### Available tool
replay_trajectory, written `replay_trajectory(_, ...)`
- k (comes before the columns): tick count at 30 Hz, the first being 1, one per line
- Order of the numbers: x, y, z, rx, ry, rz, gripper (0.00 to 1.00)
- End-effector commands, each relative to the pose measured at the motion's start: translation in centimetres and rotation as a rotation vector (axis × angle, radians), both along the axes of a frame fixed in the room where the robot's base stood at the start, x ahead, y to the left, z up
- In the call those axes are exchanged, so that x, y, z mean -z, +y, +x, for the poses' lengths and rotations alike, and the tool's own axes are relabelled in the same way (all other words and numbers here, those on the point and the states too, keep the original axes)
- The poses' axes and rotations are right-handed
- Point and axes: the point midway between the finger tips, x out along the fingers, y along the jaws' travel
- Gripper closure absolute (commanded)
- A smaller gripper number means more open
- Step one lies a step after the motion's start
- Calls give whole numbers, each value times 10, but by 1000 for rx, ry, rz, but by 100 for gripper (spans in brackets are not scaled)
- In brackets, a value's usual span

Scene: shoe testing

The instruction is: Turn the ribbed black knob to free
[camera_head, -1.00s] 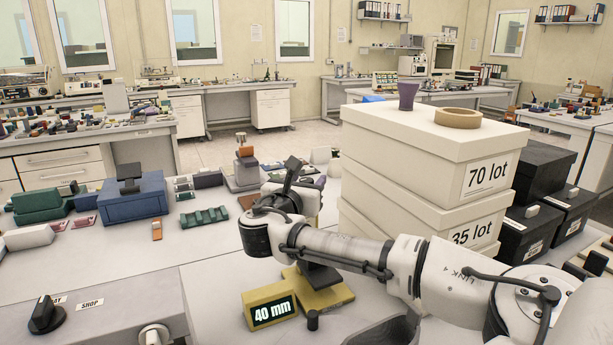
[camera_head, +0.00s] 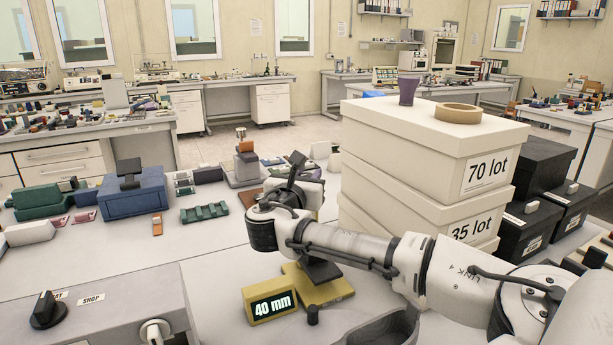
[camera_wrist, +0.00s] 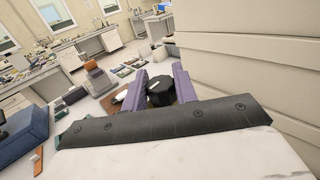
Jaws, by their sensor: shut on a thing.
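A black knob (camera_wrist: 160,93) stands between the two purple fingers of my gripper (camera_wrist: 160,80) in the wrist view. The fingers are shut on its sides. A dark padded bar across the wrist view hides its lower part, and I cannot read any mark near it. In the head view my own arm hides the fingers and this knob; only my wrist shows, above the far side of the bench.
White boxes (camera_head: 400,212) stand close right of my wrist, carrying a purple cup (camera_head: 408,90) and tape roll (camera_head: 458,115). A yellow gauge (camera_head: 270,307) reads 40 mm below my arm. A grey panel (camera_head: 110,312) with another black knob (camera_head: 47,311) is front left.

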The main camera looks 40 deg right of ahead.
Motion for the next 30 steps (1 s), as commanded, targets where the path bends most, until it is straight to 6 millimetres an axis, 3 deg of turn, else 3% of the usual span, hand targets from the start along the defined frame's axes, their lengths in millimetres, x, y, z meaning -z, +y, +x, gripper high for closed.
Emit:
replay_trajectory(8,0,-2,-2,-165,-1,2,94)
replay_trajectory(30,1,-3,-1,-858,1,0,94)
